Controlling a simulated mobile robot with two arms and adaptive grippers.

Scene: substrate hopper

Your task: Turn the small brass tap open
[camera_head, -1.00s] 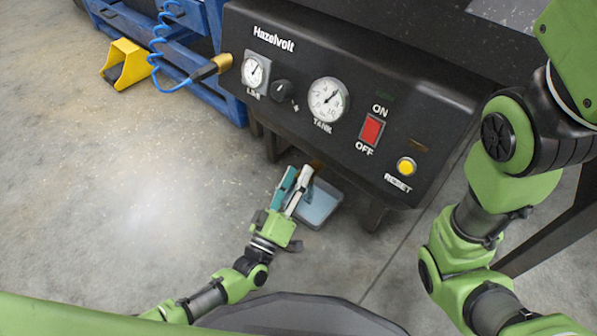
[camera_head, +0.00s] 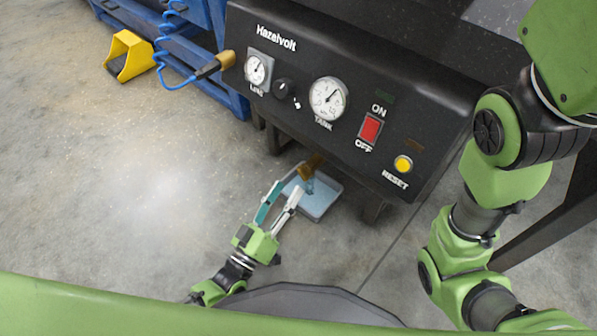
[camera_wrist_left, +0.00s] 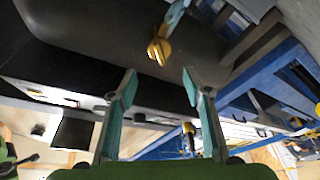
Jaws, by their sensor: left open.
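The small brass tap (camera_head: 311,166) sticks out low under the front of the black panel, above a shallow grey tray (camera_head: 319,214). A blue piece (camera_head: 310,186) shows just below the tap; I cannot tell if it is a handle or running liquid. In the left wrist view the tap (camera_wrist_left: 158,48) is ahead of the fingertips, with a pale blue piece (camera_wrist_left: 176,14) beside it. My left gripper (camera_head: 288,188) is open and empty, its fingers spread toward the tap; it also shows in the left wrist view (camera_wrist_left: 159,76). My right gripper is out of view.
The black panel (camera_head: 262,30) carries gauges, a dark knob (camera_head: 283,88), a red switch (camera_head: 370,129) and a yellow reset button (camera_head: 403,164). A blue hose (camera_head: 165,55) and a yellow pedal guard (camera_head: 128,57) are at upper left. The floor left of the tray is clear.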

